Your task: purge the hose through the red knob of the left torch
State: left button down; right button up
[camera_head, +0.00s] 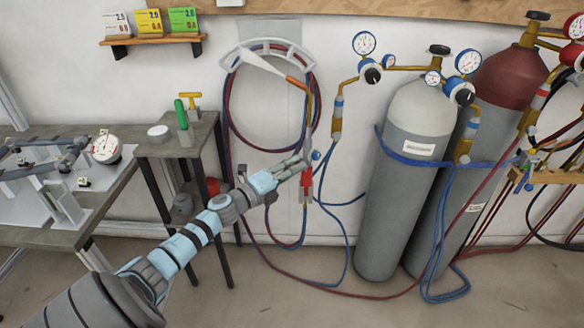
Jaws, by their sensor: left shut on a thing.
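The left torch (308,108) hangs upright on the wall in front of the coiled hoses, with its brass tube at the top. A blue knob (316,155) shows on its right side. Red and blue hoses (331,203) run down from the torch. My right gripper is not in view.
A grey cylinder (398,190) and a maroon-topped cylinder (512,75) with gauges stand to the right, held by a blue strap (433,162). A small side table (190,135) stands left of the torch. Hoses lie on the floor.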

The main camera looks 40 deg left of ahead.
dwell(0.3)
pick_arm(q)
jog(key=c, duration=1.4)
grip_release()
jog(key=s, duration=0.7)
jog(key=shift+s+a, duration=0.2)
jog(key=shift+a, duration=0.25)
jog(key=shift+f, duration=0.1)
